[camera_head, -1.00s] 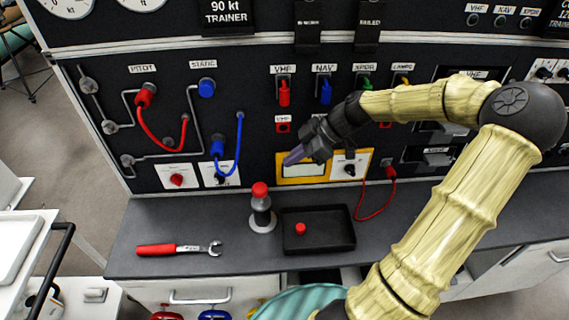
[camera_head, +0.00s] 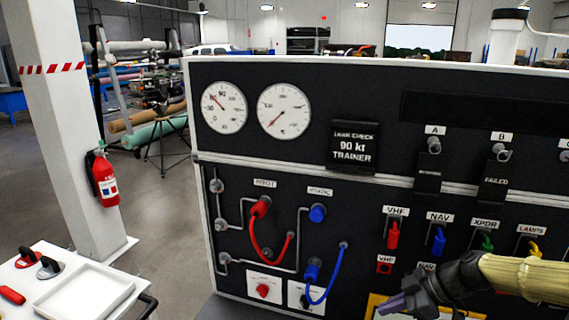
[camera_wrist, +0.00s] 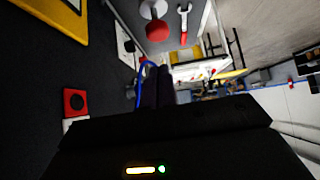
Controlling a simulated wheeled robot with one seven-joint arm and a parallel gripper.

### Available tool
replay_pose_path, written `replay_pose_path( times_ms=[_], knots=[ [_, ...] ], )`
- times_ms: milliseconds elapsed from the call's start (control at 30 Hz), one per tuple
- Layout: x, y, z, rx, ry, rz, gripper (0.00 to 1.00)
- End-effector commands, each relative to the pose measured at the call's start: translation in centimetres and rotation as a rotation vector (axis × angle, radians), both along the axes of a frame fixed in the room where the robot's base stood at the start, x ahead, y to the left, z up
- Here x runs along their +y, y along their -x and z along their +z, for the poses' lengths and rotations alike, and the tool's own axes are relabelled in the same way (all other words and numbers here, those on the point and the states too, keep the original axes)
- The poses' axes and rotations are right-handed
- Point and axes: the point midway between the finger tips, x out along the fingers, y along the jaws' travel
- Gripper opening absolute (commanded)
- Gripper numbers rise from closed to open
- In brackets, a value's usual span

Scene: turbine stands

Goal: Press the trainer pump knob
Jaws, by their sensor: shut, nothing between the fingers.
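The likely trainer pump knob is a red round cap (camera_wrist: 158,30) on a small upright unit with a pale base, in the top middle of the wrist view. No label names it, and the head view does not include it now. My gripper (camera_head: 393,306) is shut and empty, low in the head view, in front of the panel near the yellow-framed plate (camera_head: 374,305). Its dark fingers (camera_wrist: 155,88) show in the wrist view, well apart from the red cap.
A wrench (camera_wrist: 184,20) lies beside the red-capped unit. The panel carries two gauges (camera_head: 284,110), a red hose (camera_head: 262,240) and a blue hose (camera_head: 333,275). A white trolley tray (camera_head: 85,297) stands at lower left. A pillar with a fire extinguisher (camera_head: 104,178) stands behind it.

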Motion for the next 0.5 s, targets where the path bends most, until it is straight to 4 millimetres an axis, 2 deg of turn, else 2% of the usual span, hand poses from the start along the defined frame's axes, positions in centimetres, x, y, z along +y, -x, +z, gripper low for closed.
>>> replay_pose_path(
  times_ms=[500],
  knots=[
    [0.29,0.09,-0.28,0.016,0.006,-0.004,0.0]
  ],
)
